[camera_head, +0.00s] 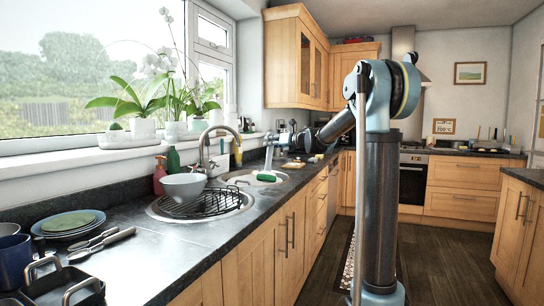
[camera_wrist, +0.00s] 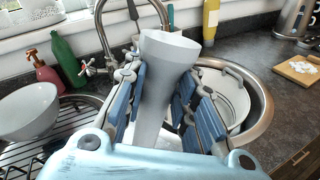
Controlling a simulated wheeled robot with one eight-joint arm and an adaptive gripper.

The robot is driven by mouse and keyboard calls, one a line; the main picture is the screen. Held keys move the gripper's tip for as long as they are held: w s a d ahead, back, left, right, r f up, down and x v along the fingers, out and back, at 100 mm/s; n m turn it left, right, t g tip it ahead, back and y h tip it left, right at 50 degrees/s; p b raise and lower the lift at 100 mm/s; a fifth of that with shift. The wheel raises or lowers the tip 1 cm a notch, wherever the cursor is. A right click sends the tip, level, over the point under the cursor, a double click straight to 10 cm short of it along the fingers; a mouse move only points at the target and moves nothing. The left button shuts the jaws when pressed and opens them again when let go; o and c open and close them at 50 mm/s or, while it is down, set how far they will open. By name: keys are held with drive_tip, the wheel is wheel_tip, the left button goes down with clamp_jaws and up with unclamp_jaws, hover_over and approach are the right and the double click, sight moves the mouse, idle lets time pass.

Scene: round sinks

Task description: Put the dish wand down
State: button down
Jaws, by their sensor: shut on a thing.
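My gripper (camera_head: 277,139) is over the far round sink (camera_head: 231,178) in the head view. In the wrist view my gripper (camera_wrist: 160,100) is shut on the dish wand (camera_wrist: 165,75), whose pale grey body stands between the blue finger pads. In the head view the wand (camera_head: 268,158) hangs roughly upright below my gripper. A green part (camera_head: 268,178) shows at its lower end. I cannot tell whether that end touches the sink or the things in it. In the wrist view the wand's lower end is hidden by my gripper.
The near round sink (camera_head: 160,211) holds a black rack (camera_head: 205,204) and a white bowl (camera_head: 183,187). A tap (camera_head: 204,150), a red bottle (camera_head: 159,178) and a green bottle (camera_head: 173,161) stand behind. A white tub (camera_wrist: 232,98) sits in the far sink. The front-left counter (camera_head: 160,258) has clear room.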

sight(272, 150)
drive_tip(key=shift+f, duration=1.95)
drive_tip(key=c, duration=1.3)
unclamp_jaws()
